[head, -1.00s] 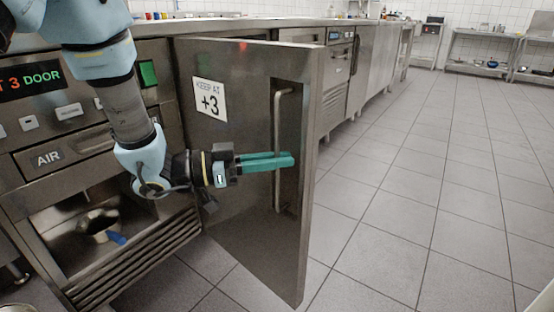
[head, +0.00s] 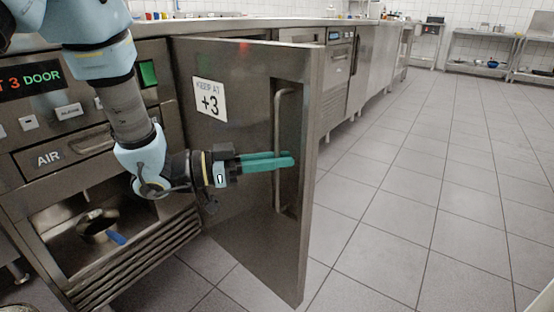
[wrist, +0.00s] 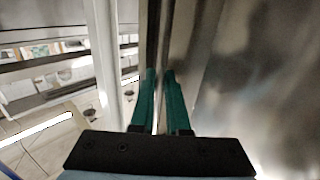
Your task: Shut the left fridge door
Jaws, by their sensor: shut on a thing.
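The fridge door (head: 240,150) is a steel panel standing open, jutting out from the counter front into the aisle. Its face bears a white "KEEP AT +3" sign (head: 209,100). A vertical bar handle (head: 279,120) sits in a recess near the door's free edge. My gripper (head: 285,161) reaches across the door face from the left, its teal fingers at the middle of the bar and shut on it. In the wrist view, the two fingers (wrist: 160,85) point ahead, close together, beside shiny steel; what lies between them is hard to make out.
To the left is a steel front with a lit "DOOR" display (head: 30,78), buttons and an open bay holding a pan (head: 97,222). A counter with more steel units (head: 375,60) runs behind the door. The tiled floor (head: 420,190) to the right is clear.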

